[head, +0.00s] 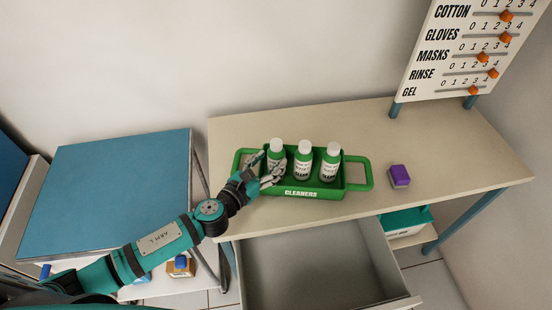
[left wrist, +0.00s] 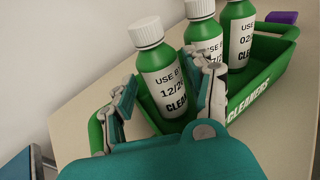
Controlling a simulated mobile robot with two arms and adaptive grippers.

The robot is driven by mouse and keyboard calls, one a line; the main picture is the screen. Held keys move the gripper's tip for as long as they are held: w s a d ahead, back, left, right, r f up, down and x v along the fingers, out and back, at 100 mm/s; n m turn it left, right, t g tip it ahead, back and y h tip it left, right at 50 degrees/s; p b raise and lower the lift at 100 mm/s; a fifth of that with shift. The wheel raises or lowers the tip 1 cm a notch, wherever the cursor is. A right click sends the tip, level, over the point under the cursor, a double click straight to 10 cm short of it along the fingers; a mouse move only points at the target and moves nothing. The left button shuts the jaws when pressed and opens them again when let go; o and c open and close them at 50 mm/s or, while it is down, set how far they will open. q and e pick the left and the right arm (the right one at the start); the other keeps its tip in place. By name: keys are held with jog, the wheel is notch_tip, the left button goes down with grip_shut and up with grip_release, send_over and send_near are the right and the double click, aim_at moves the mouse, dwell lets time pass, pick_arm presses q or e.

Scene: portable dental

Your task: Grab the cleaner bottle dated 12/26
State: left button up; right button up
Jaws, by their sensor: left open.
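Three green bottles with white caps stand in a green tray (head: 356,186) marked CLEANERS on the table. The middle bottle (head: 303,158) has a partly covered label.
A purple box (head: 399,176) lies right of the tray. A sign board with orange sliders (head: 470,50) stands at the table's back right. An open, empty drawer (head: 315,270) juts out below the table front. A blue-topped surface (head: 110,185) is at left.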

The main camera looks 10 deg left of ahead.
aim_at(271, 161)
pick_arm(q)
jog(key=x, duration=0.3)
jog(key=shift+r, duration=0.1)
jog(key=shift+w+d, duration=0.15)
jog(key=shift+w, duration=0.3)
pick_arm(e)
jog(key=shift+s+a+r, duration=0.15)
jog(key=shift+s+r, duration=0.05)
jog(key=shift+s, duration=0.3)
pick_arm(q)
jog(key=shift+s, duration=0.1)
